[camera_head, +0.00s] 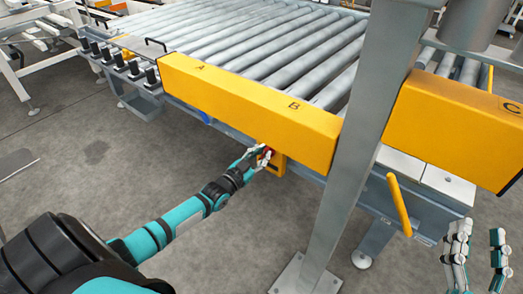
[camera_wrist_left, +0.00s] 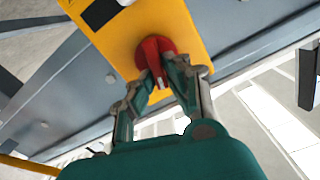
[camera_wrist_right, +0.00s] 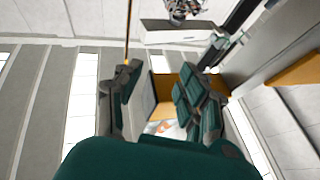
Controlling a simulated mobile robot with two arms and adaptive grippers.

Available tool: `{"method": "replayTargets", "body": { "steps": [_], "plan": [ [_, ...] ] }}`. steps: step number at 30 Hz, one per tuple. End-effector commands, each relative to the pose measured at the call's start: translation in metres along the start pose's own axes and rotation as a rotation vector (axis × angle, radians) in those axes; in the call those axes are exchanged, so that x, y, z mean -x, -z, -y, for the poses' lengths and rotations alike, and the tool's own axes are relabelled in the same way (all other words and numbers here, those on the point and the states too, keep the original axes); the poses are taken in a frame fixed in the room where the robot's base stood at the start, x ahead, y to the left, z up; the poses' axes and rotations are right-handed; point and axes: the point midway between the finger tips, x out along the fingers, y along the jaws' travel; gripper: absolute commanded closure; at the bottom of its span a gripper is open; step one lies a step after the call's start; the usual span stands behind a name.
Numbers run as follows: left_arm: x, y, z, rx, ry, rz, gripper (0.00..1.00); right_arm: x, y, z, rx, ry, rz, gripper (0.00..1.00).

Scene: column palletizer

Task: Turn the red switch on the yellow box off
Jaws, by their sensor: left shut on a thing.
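The yellow box (camera_wrist_left: 170,22) hangs below the yellow beam of the roller conveyor. Its red switch (camera_wrist_left: 153,52) is a round rotary knob on the front face. My left gripper (camera_wrist_left: 162,75) has its fingers closed around the knob's grip, one on each side. In the head view the left gripper (camera_head: 258,155) covers most of the yellow box (camera_head: 278,164), so only a bit of red shows there. My right gripper (camera_head: 480,240) is held up at the lower right, fingers apart and empty. It also shows open in the right wrist view (camera_wrist_right: 158,85).
The roller conveyor (camera_head: 250,40) fills the back, with yellow beams (camera_head: 250,108) along its front edge. A grey post (camera_head: 352,150) stands right of the box. A yellow handle (camera_head: 399,204) sticks out further right. The floor at the left is clear.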

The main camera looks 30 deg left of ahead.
Motion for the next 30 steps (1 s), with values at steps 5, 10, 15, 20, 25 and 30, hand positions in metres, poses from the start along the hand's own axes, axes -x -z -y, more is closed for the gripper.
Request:
{"method": "replayTargets", "body": {
  "steps": [5, 10, 15, 20, 25, 30],
  "plan": [
    [0.000, 0.002, -0.003, -0.165, 0.000, 0.003, 1.00, 0.009, -0.045, -0.007, 0.009, -0.015, 0.291, 0.60],
    [0.000, 0.001, -0.005, -0.327, -0.001, 0.003, 1.00, 0.029, -0.079, -0.013, 0.014, -0.028, 0.510, 0.60],
    [0.000, -0.001, -0.008, -0.489, -0.001, 0.003, 1.00, 0.048, -0.101, -0.017, 0.015, -0.038, 0.666, 0.60],
    [0.000, -0.003, -0.009, -0.640, -0.001, 0.002, 1.00, 0.061, -0.112, -0.019, 0.016, -0.043, 0.754, 0.60],
    [0.000, -0.005, -0.011, -0.802, -0.001, 0.002, 1.00, 0.066, -0.117, -0.019, 0.016, -0.045, 0.788, 0.60],
    [0.001, -0.008, -0.013, -0.957, -0.002, 0.002, 1.00, 0.063, -0.116, -0.019, 0.015, -0.044, 0.768, 0.60]
  ]
}}
